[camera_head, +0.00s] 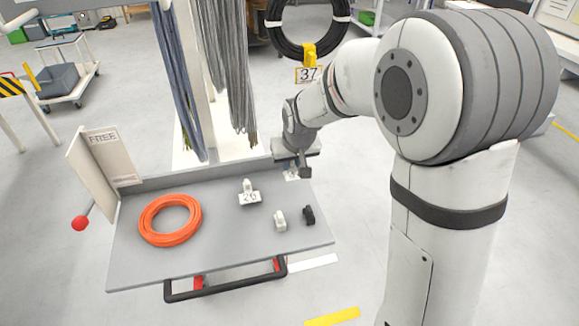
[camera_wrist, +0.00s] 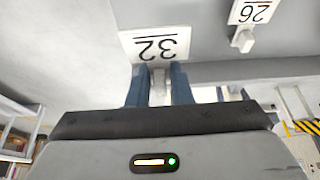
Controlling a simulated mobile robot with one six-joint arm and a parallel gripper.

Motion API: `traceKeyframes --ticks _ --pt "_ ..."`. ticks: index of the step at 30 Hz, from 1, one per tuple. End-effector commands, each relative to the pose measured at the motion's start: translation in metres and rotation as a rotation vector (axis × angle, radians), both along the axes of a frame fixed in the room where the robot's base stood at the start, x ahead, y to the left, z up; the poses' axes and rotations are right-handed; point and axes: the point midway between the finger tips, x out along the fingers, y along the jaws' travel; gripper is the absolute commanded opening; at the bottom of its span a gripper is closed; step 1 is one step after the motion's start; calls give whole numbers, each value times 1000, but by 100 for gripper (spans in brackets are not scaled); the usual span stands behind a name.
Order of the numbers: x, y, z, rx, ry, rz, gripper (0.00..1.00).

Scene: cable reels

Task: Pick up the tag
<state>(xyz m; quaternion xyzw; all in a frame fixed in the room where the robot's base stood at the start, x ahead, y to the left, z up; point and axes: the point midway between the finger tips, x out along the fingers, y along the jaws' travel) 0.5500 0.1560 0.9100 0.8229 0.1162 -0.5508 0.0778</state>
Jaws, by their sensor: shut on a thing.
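A white tag marked 32 (camera_wrist: 155,44) shows upside down in the wrist view, with a pale clip part (camera_wrist: 158,88) between the two blue-grey fingers. My gripper (camera_wrist: 158,80) is shut on this tag. In the head view my gripper (camera_head: 301,172) is at the back right corner of the grey cart top, and part of the tag (camera_head: 291,175) shows beside it. Another white tag marked 26 (camera_head: 249,197) stands on the cart top; it also shows in the wrist view (camera_wrist: 254,12). A third tag marked 37 (camera_head: 308,75) hangs from a black cable coil by a yellow clip.
The grey cart top (camera_head: 225,240) also carries an orange cable coil (camera_head: 146,222), a white clip (camera_head: 280,221) and a black clip (camera_head: 309,215). A board marked FREE (camera_head: 104,160) stands at its left end. Grey cables (camera_head: 228,80) hang behind it. The cart top's front is clear.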

Motion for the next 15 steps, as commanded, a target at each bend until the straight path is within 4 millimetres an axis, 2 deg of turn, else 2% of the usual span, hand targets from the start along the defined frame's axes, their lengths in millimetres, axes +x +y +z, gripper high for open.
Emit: traceKeyframes --ticks 12,15 --pt "-101 -29 -1 1 -3 1 0" --pt "-121 -34 -1 1 -3 1 0"
